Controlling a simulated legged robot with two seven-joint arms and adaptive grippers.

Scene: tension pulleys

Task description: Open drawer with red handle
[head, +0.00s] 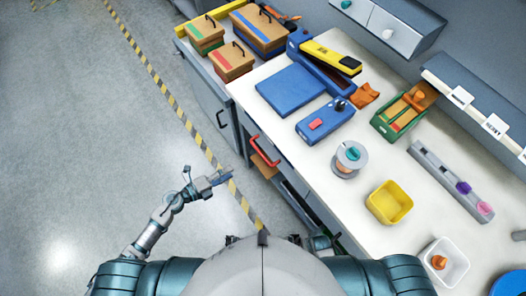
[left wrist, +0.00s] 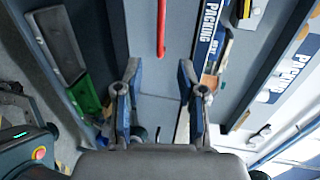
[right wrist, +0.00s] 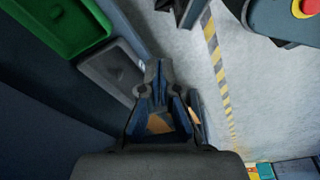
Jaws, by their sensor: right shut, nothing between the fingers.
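The red handle (head: 265,151) is on the front of the workbench's cabinet, in the middle of the head view. It also shows upright in the left wrist view (left wrist: 161,28), ahead of my left gripper and roughly between the lines of its fingers. My left gripper (head: 224,176) is left of the handle, apart from it, over the floor. In the left wrist view its fingers (left wrist: 158,72) are spread and empty. My right gripper (right wrist: 157,68) is shut and empty in the right wrist view, away from the red handle. I cannot tell how far the drawer is open.
A cabinet with a black handle (head: 221,119) stands beside the drawer. The white bench top (head: 290,140) holds a blue device (head: 325,122), a yellow bin (head: 389,202) and a spool (head: 348,160). The floor (head: 90,150) on the left is clear. Green (right wrist: 62,25) and grey bins are near my right gripper.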

